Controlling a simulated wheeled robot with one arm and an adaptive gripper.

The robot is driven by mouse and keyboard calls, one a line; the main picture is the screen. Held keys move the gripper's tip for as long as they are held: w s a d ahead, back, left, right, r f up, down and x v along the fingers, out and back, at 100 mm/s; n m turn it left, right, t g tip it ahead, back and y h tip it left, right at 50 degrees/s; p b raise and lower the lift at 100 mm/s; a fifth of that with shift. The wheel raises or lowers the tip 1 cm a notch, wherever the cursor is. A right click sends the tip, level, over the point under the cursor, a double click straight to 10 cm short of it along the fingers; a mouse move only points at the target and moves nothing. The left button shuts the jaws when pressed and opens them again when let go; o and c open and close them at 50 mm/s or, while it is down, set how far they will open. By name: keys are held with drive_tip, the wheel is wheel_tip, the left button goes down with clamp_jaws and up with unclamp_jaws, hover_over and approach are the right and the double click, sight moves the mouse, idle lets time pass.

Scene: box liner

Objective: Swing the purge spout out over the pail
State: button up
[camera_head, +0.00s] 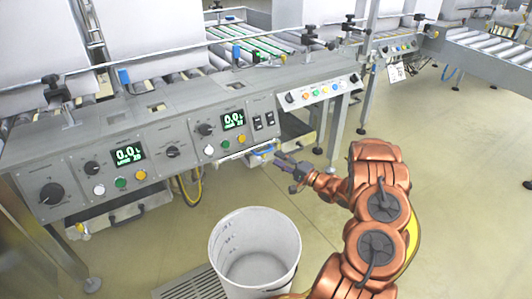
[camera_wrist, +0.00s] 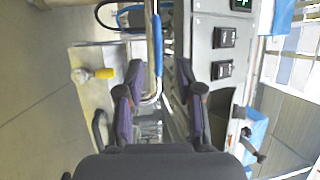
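The purge spout is a thin bent metal tube with a blue sleeve (camera_wrist: 158,45). In the head view it sits under the front panel's lower edge (camera_head: 264,150). In the wrist view its sleeve and bent end lie between the lines of my fingers. My gripper (camera_wrist: 158,75) is open, with purple pads on both sides of the tube; I cannot tell whether either touches it. In the head view my gripper (camera_head: 281,160) is just right of the spout. The white pail (camera_head: 254,238) stands on the floor, below and in front of the spout, and looks empty.
The grey control panel (camera_head: 150,150) with dials, buttons and green displays runs above the spout. Yellow cables (camera_head: 187,190) hang beneath it. A floor grate (camera_head: 190,285) lies by the pail. Floor on the right is clear.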

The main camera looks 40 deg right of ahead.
sight(266, 151)
drive_tip(key=shift+b+x, duration=1.05)
drive_tip(key=shift+x, duration=2.4)
drive_tip(key=shift+c, duration=0.3)
clamp_jaws()
